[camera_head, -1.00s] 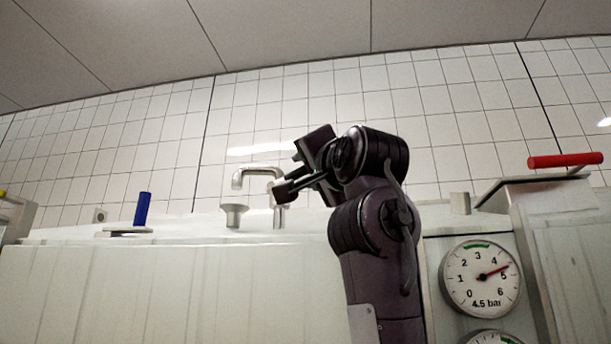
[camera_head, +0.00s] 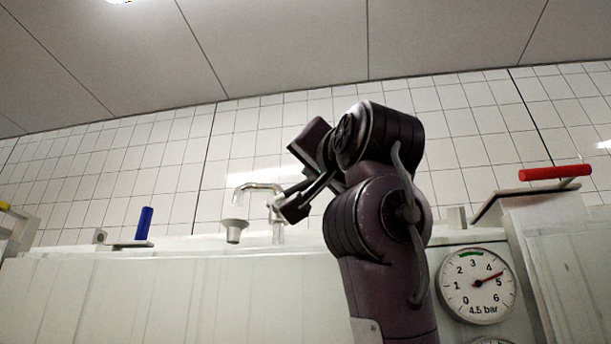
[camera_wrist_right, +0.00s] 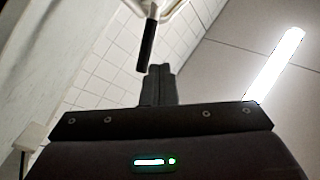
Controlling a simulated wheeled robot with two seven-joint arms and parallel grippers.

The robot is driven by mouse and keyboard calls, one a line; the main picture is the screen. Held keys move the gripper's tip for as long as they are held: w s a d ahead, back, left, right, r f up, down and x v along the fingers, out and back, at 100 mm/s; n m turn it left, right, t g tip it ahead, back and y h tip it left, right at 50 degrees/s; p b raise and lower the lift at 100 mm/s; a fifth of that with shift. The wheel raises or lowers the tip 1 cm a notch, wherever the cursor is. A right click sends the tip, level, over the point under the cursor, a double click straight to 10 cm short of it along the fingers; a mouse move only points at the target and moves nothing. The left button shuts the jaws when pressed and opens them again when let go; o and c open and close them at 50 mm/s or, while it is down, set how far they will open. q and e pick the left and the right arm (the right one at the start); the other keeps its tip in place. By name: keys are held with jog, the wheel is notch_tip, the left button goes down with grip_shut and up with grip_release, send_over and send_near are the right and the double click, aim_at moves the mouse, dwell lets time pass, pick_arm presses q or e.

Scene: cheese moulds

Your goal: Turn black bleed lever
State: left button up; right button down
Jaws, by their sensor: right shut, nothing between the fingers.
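The black lever (camera_wrist_right: 147,50) shows in the right wrist view at upper centre, a dark bar hanging from a pale fitting at the top edge. My right gripper (camera_wrist_right: 160,70) is shut and empty there, its fingertips just below and slightly right of the lever's lower end; whether they touch cannot be told. In the head view my right gripper (camera_head: 293,208) points down and left, in front of or beside the bent metal pipe (camera_head: 258,188). I cannot make out the lever apart from the dark gripper there. My left gripper is out of view.
A blue handle (camera_head: 144,223) stands upright at left. At right are a red handle (camera_head: 555,173) and a round pressure gauge (camera_head: 477,284). A tiled wall (camera_head: 460,130) rises behind.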

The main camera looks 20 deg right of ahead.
jog(key=s+a+r+n+h+p, duration=0.1)
jog(key=a+r+n+h, duration=0.1)
jog(key=a+n+h, duration=0.6)
jog(key=w+d+r+n+y+p, duration=0.2)
jog(key=w+d+r+y+p, duration=0.1)
jog(key=w+d+r+p, duration=0.4)
notch_tip(320, 180, down, 7)
jog(key=p, duration=0.2)
jog(key=shift+w+d+r, duration=0.2)
jog(key=shift+w+d, duration=0.1)
jog(key=shift+d, duration=0.15)
jog(key=shift+a, duration=0.15)
